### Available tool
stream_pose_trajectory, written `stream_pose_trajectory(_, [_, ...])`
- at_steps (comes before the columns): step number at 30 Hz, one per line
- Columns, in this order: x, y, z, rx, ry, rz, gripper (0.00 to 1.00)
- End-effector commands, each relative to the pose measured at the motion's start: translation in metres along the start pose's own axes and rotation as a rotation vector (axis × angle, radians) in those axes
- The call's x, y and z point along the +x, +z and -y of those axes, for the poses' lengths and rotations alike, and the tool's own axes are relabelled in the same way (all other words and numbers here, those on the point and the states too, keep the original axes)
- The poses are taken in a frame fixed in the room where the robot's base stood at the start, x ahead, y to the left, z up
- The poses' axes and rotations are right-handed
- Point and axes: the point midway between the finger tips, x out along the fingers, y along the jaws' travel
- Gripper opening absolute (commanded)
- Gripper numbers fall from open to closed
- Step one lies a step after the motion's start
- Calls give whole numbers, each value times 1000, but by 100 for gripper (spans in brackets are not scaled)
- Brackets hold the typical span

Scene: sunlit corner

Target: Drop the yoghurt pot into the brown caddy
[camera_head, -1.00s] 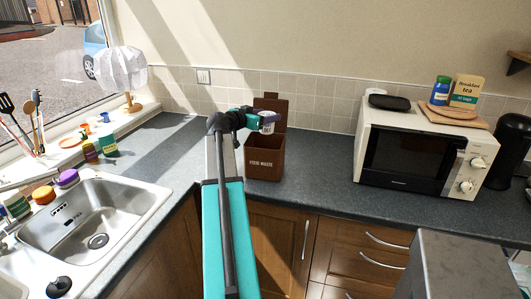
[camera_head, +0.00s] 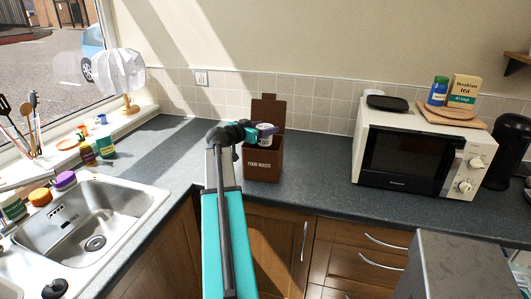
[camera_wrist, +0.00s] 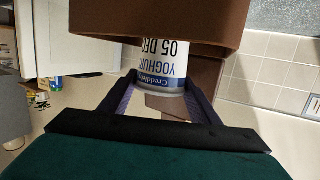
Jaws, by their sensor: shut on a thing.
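The yoghurt pot (camera_head: 266,129), white with a dark blue band, is between the fingers of my gripper (camera_head: 260,134). In the wrist view the pot (camera_wrist: 163,65) shows its printed label upside down, with a finger of my gripper (camera_wrist: 160,98) on each side. The brown caddy (camera_head: 262,165), marked FOOD WASTE, stands on the worktop with its lid (camera_head: 268,108) raised at the back. The pot appears at the caddy's opening, in front of the lid. The caddy (camera_wrist: 150,18) fills the top of the wrist view; how far the pot reaches inside is unclear.
A white microwave (camera_head: 425,150) stands to the right, with a board, tea box and blue jar on top. A sink (camera_head: 95,220) is at the left, with several small pots and bottles around it. The worktop (camera_head: 320,173) between caddy and microwave is clear.

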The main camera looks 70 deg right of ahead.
Motion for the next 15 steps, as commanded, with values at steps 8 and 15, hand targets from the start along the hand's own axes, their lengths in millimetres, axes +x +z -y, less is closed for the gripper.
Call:
stream_pose_trajectory(8, [2,10,-1,0,1,-2,30])
stream_pose_trajectory(15, [3,10,-1,0,1,-2,30])
